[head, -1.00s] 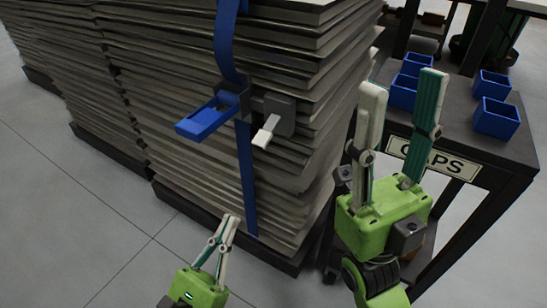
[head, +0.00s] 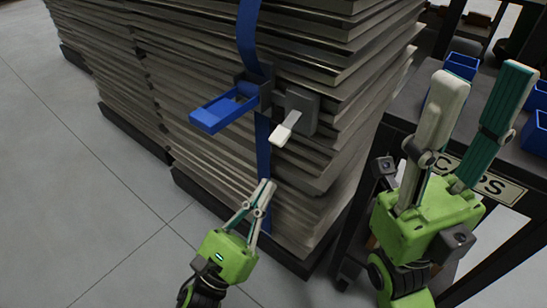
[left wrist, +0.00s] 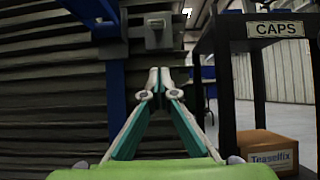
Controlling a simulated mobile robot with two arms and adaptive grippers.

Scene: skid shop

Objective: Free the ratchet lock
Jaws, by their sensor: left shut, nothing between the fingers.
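The ratchet (head: 255,93) is on a blue strap (head: 248,30) that runs down the stack of grey sheets. Its blue handle (head: 222,110) sticks out to the left. A grey block with a pale lever (head: 285,129) sits just right of the ratchet; the block also shows in the left wrist view (left wrist: 155,31). My left gripper (head: 267,184) is shut and empty, below the lever and apart from it. In the left wrist view its fingertips (left wrist: 159,72) meet below the block. My right gripper (head: 486,82) is open and empty, right of the stack.
A dark cart with a CAPS sign (head: 480,182) stands at the right, close to my right gripper. Blue bins (head: 461,66) sit on it. A cardboard box (left wrist: 267,152) lies low on the cart. The floor (head: 80,200) left of the stack is clear.

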